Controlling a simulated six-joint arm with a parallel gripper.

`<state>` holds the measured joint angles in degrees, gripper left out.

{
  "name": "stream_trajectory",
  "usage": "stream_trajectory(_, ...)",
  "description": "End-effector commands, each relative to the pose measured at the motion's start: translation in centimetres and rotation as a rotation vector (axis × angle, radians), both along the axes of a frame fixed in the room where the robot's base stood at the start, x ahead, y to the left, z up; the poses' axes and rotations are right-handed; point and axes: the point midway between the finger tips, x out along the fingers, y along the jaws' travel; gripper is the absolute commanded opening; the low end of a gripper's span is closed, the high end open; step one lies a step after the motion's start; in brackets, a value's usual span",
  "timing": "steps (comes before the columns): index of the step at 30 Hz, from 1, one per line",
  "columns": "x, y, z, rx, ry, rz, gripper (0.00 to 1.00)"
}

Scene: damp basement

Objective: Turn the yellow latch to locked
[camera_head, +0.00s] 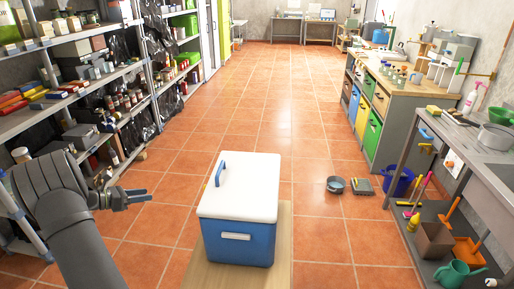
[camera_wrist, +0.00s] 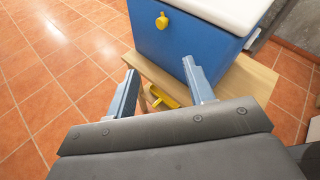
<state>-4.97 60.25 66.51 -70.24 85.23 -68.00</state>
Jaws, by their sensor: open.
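A blue cooler box (camera_head: 236,243) with a white lid (camera_head: 245,186) stands on a wooden stand. In the wrist view the yellow latch (camera_wrist: 162,20) is a small knob with a short rounded tab on the blue wall (camera_wrist: 185,42). The latch does not show in the head view. My gripper (camera_head: 137,196) is to the left of the box in the head view. In the wrist view my gripper (camera_wrist: 159,69) is open, with nothing between its two blue-grey fingertips. The latch lies beyond the fingertips, apart from them.
The wooden stand (camera_head: 284,255) extends around the box. Another yellow object (camera_wrist: 162,98) shows low beside the stand, partly hidden. Shelves (camera_head: 100,88) with goods line the left. A dark bowl (camera_head: 335,185) sits on the floor at right. Open tiled floor (camera_head: 240,110) lies behind the box.

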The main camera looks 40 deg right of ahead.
Motion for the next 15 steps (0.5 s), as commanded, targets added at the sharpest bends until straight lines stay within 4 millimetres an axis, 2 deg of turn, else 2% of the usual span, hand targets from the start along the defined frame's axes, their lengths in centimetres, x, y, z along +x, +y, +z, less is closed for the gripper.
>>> stream_trajectory(7, 0.3, 1.0, 1.4, 0.037, -0.270, -0.096, 0.48)
stream_trajectory(9, 0.1, -0.8, 0.6, 0.034, -0.256, -0.096, 0.48)
stream_trajectory(15, -0.1, -4.6, -0.9, 0.033, -0.254, -0.094, 0.48)
